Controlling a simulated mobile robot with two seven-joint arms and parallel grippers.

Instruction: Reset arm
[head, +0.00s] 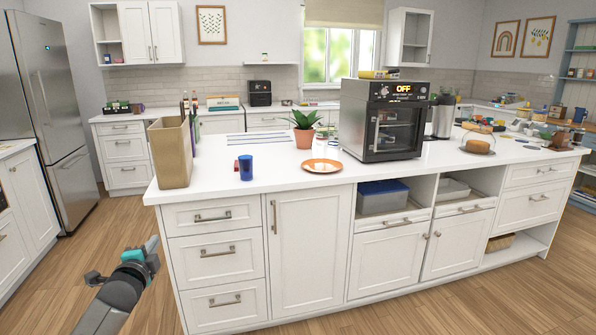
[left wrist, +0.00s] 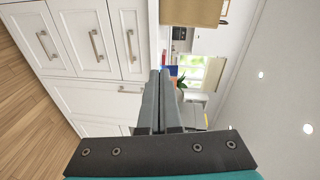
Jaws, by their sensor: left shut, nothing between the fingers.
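My left gripper (head: 152,245) shows at the lower left of the head view, in front of the left end of the white island (head: 230,185). It is below the countertop and apart from the cabinet front. In the left wrist view its two fingers (left wrist: 159,100) lie together, shut with nothing between them. That view is turned sideways, with the island's drawers at the upper left. My right gripper is in neither view.
On the countertop stand a tan box (head: 171,152), a blue cup (head: 246,167), an orange plate (head: 321,166), a potted plant (head: 304,138) and an oven (head: 383,120). A fridge (head: 52,110) stands at far left. The wooden floor (head: 60,265) around my left arm is clear.

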